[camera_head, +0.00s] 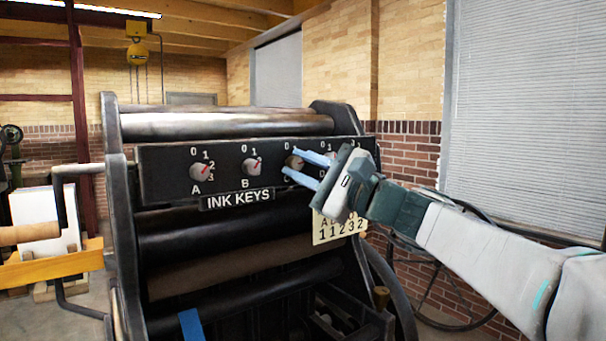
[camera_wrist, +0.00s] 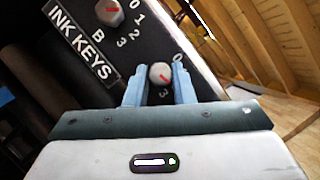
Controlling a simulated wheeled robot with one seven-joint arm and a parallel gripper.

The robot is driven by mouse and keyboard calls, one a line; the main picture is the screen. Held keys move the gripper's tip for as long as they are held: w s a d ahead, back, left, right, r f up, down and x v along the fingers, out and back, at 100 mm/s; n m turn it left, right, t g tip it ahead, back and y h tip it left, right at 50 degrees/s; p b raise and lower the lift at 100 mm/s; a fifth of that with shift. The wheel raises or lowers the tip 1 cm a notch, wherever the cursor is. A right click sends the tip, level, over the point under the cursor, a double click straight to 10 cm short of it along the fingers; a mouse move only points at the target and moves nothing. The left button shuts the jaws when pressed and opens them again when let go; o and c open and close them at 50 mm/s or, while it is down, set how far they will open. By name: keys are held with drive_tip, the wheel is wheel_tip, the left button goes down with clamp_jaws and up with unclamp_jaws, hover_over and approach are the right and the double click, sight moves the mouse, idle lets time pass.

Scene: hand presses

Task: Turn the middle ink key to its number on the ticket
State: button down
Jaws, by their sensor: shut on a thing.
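The press carries a black ink key panel (camera_head: 165,168). The middle key C (camera_head: 293,162) is a grey round knob, partly covered by my blue fingers in the head view. My gripper (camera_head: 307,167) is shut on this key. The wrist view shows the knob (camera_wrist: 160,73) between both fingertips. Its red pointer slants toward the lower right there, roughly between the visible 0 and 3; the 1 and 2 are hidden by the right finger.
Key A (camera_head: 198,171) and key B (camera_head: 252,167) sit to the left of my gripper; key B also shows in the wrist view (camera_wrist: 110,12). A further key (camera_head: 332,158) to the right is mostly hidden. Black rollers (camera_head: 220,222) lie below the panel.

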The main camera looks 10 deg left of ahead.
idle(0.4)
drive_tip(key=c, duration=1.2)
unclamp_jaws()
drive_tip(key=shift+c, duration=0.2)
drive_tip(key=b+v, duration=0.2)
drive_tip(key=v, duration=1.2)
drive_tip(key=shift+a+f, duration=0.1)
